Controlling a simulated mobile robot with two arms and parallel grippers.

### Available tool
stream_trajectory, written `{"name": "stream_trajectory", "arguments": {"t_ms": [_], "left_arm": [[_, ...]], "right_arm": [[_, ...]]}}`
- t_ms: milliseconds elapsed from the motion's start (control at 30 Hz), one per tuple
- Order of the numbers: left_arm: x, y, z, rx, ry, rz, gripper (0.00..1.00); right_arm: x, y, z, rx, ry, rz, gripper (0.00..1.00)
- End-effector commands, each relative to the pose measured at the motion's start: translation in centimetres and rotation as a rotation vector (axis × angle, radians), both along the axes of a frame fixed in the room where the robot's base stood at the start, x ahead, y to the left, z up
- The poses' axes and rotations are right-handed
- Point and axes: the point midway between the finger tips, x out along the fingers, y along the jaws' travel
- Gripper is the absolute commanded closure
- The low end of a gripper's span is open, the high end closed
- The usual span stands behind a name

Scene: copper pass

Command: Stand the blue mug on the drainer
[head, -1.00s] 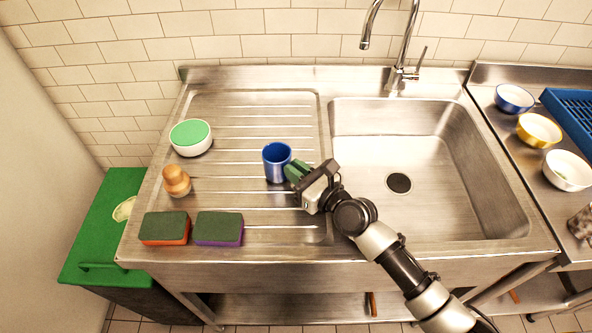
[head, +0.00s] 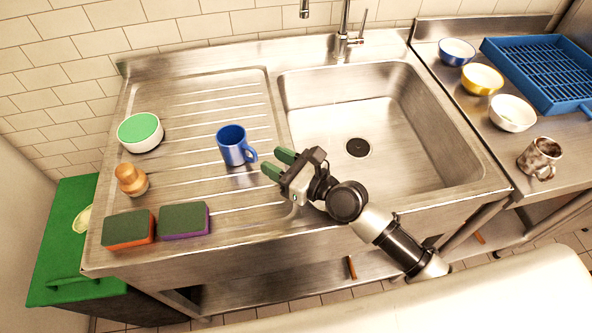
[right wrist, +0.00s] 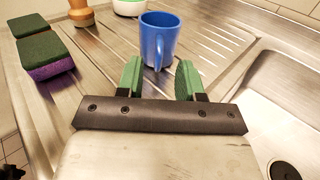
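The blue mug (head: 233,146) stands upright on the ribbed drainer (head: 190,105), left of the sink basin, with its handle turned towards the right. It also shows in the right wrist view (right wrist: 158,42), just beyond the fingertips. My right gripper (head: 277,164) is open, its green fingers pointing at the mug from the right and front. The fingers are apart from the mug and nothing is between them. My left gripper does not show.
A white bowl with a green top (head: 140,132), a wooden-handled tool (head: 131,180) and two sponges (head: 128,229) (head: 184,219) lie left on the drainer. The empty basin (head: 370,115) is right. Bowls (head: 482,79), a blue rack (head: 545,70) and a patterned mug (head: 540,158) stand further right.

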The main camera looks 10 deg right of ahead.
Motion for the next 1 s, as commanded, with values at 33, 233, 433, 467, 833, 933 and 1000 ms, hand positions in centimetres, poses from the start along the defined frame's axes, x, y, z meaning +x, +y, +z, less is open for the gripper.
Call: {"name": "stream_trajectory", "arguments": {"t_ms": [33,233,433,467,833,933,1000], "left_arm": [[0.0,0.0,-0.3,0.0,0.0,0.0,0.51],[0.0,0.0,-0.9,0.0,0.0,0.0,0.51],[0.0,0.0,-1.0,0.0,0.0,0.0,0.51],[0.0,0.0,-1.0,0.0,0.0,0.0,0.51],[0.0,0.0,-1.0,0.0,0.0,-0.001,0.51],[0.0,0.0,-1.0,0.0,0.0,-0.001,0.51],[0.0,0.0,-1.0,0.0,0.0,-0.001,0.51]], "right_arm": [[-0.9,-0.9,-0.3,-0.001,0.003,0.0,0.63],[-3.1,-3.2,-0.1,-0.001,0.0,0.0,0.63],[-4.0,-4.0,0.1,0.001,0.001,0.0,0.63],[-4.1,-4.1,0.1,0.001,0.001,0.0,0.63],[-4.0,-4.0,0.1,0.001,0.0,0.0,0.63],[-4.0,-4.0,0.1,0.001,0.0,0.0,0.63],[-4.0,-4.0,0.1,0.001,0.0,0.0,0.63]]}}
